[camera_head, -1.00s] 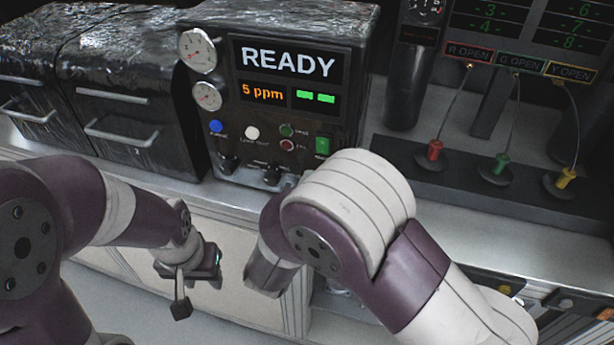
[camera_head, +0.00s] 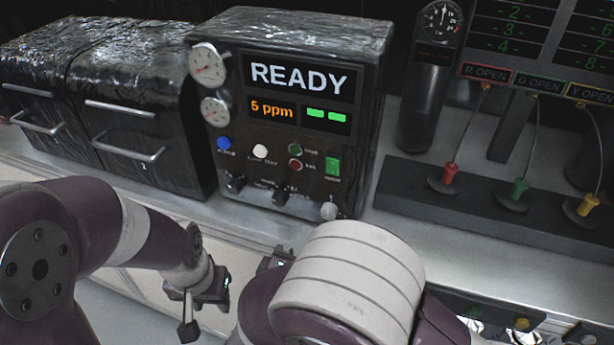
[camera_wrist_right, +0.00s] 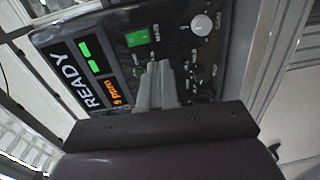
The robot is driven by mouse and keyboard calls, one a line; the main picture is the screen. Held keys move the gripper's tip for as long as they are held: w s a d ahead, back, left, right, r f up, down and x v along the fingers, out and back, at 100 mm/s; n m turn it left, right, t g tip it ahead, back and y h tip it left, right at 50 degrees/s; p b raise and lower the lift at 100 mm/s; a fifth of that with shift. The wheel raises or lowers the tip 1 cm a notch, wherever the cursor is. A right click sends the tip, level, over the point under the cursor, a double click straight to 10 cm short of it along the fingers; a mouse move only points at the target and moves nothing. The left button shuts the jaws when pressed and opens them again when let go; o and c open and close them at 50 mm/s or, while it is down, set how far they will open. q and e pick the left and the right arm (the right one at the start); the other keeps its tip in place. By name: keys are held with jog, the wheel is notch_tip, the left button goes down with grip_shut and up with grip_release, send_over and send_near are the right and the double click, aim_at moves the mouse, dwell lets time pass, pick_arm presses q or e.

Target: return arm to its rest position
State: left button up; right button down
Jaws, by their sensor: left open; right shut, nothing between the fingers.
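My right arm (camera_head: 345,285) is bent in the lower middle of the head view, in front of the bench. Its upper segment hides most of the right gripper there. In the right wrist view, the right gripper's fingers (camera_wrist_right: 160,72) are together and empty. They point toward the READY machine's front panel (camera_wrist_right: 120,65); whether they touch it cannot be told. My left gripper (camera_head: 188,328) hangs at the lower left of the head view, in front of the bench, open and empty.
The READY machine (camera_head: 300,160) stands on the bench. Black drawer units (camera_head: 125,115) are to its left. A dark cylinder (camera_head: 425,105) and a rail (camera_head: 400,178) with red, green and yellow plugs are to its right. The bench's front edge (camera_head: 255,235) runs behind my arms.

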jog(key=s+a+f+m+g+y, duration=0.3)
jog(key=f+g+y, duration=0.1)
jog(key=f+g, duration=0.15)
jog(key=s+a+f+m+g+y, duration=0.3)
jog(key=f+g+y, duration=0.2)
jog(key=f, duration=0.1)
jog(key=d+r+m+g+h, duration=0.1)
jog(key=d+m, duration=0.1)
jog(key=d, duration=0.6)
jog(key=s+d+r+m+g+h, duration=0.1)
jog(key=d+m+g, duration=0.1)
jog(key=d, duration=0.7)
jog(key=s+d+r+m+g+h, duration=0.1)
jog(key=d+m, duration=0.3)
jog(key=d, duration=0.5)
jog(key=shift+r+h, duration=0.25)
jog(key=shift+h, duration=0.05)
jog(key=shift+g, duration=0.25)
